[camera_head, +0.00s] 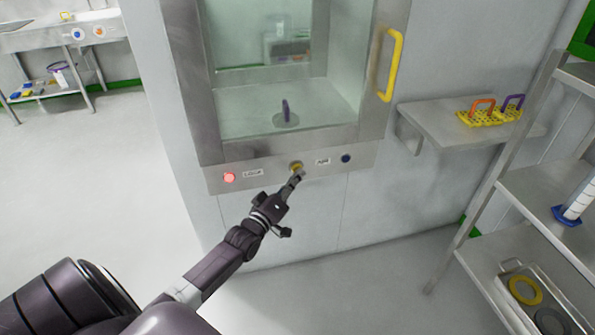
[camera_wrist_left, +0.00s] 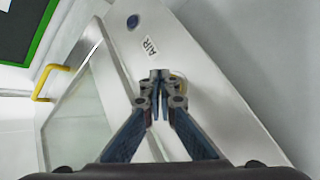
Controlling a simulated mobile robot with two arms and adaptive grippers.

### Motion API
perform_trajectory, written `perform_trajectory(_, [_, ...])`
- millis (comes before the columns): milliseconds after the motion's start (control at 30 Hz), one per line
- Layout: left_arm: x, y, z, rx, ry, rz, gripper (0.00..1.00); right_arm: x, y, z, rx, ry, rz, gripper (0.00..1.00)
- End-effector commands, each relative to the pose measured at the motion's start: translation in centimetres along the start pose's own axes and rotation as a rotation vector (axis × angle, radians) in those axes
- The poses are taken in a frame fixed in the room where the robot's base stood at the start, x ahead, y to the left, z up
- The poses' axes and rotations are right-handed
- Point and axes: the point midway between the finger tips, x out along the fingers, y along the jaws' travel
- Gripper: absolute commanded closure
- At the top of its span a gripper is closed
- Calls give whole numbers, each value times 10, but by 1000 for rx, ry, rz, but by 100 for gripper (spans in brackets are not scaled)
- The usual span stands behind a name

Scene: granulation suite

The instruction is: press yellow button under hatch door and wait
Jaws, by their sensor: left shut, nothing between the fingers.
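The hatch door (camera_head: 290,148) is a glass pane in a steel frame with a yellow handle (camera_head: 391,66) on its right; it looks shut. Below it runs a steel panel. The yellow button (camera_head: 295,166) sits mid-panel, partly covered by my left gripper (camera_head: 297,176). The gripper is shut and empty, its fingertips at the button; I cannot tell whether they press it in. In the left wrist view the closed fingertips (camera_wrist_left: 160,76) lie over the button, and a bit of its yellow rim (camera_wrist_left: 181,84) shows beside them. My right gripper is not in view.
A red lit button (camera_head: 229,177) is left on the panel and a dark blue one (camera_head: 346,158) right. Behind the glass stands a purple-handled item (camera_head: 286,111). A wall shelf (camera_head: 440,118) holds a yellow rack (camera_head: 489,117). A steel shelving unit (camera_head: 545,197) stands at the right.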

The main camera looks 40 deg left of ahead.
Motion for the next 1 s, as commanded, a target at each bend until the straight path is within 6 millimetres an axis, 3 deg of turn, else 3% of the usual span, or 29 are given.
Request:
perform_trajectory(533, [2,0,-3,0,2,1,100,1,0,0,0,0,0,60])
perform_trajectory(1000, [-11,8,7,0,2,0,100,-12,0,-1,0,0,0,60])
